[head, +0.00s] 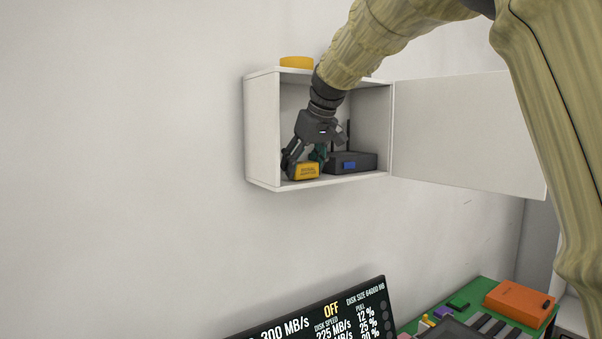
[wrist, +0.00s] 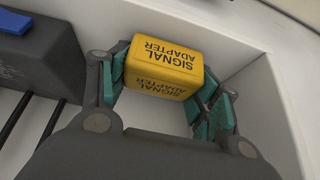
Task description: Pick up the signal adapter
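The signal adapter is a small yellow block with dark lettering. It sits on the floor of the open white wall cabinet, near its front left, in the head view (head: 306,171). In the wrist view the adapter (wrist: 163,70) lies between the teal-padded fingers of my gripper (wrist: 166,88), one finger on each side. My gripper (head: 305,160) reaches down into the cabinet from above in the head view. The pads are very close to the adapter's sides; I cannot tell whether they press on it.
A screen (head: 330,318) stands below.

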